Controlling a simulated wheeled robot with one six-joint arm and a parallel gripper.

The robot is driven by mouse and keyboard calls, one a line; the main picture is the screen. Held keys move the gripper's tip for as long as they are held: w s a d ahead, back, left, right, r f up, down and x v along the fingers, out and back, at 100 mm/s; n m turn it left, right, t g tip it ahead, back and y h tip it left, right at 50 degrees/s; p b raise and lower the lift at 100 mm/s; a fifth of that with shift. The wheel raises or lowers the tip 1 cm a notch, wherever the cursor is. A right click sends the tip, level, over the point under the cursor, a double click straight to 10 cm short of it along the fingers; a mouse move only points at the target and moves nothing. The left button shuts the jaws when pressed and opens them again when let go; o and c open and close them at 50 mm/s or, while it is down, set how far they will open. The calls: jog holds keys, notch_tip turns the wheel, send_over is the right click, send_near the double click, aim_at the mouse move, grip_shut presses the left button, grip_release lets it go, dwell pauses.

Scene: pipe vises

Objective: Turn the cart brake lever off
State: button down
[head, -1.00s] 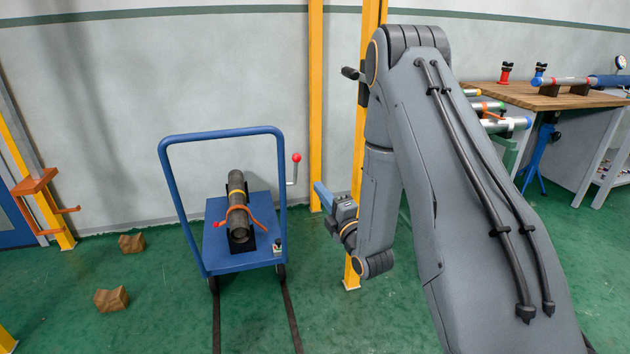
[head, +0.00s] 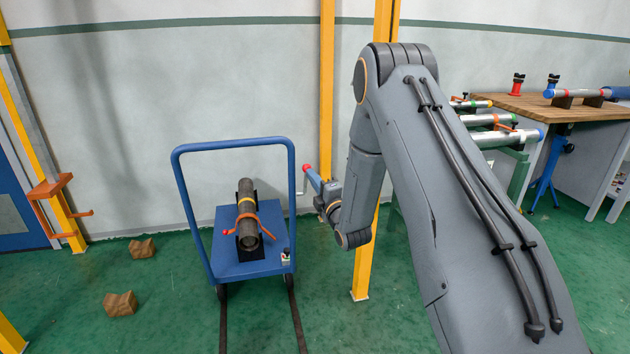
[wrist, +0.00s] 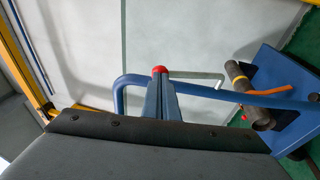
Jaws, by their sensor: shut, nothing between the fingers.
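The brake lever is a thin pale bent rod with a red ball knob (head: 306,167). It stands upright beside the right post of the blue cart's handle (head: 177,185). My gripper (head: 312,177) has blue fingers, shut and empty, with their tips right at the knob. In the wrist view the knob (wrist: 160,70) shows just past the fingertips (wrist: 161,82), and the lever rod (wrist: 200,75) runs off to the right. I cannot tell whether the tips touch the knob.
A yellow post (head: 327,100) stands behind my gripper. Brown blocks (head: 120,304) lie on the floor at left. A wooden workbench (head: 520,104) and pipes (head: 490,119) are at right.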

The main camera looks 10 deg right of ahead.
jog(key=shift+g, duration=0.8)
jog(key=w, duration=0.1)
jog(key=w+r, duration=0.1)
jog(key=w, duration=0.1)
jog(key=w+r, duration=0.1)
jog(key=shift+w+r, duration=0.25)
jog(key=shift+w, duration=0.1)
jog(key=shift+w+r, duration=0.25)
jog(key=shift+r, duration=0.05)
jog(key=shift+r, duration=0.1)
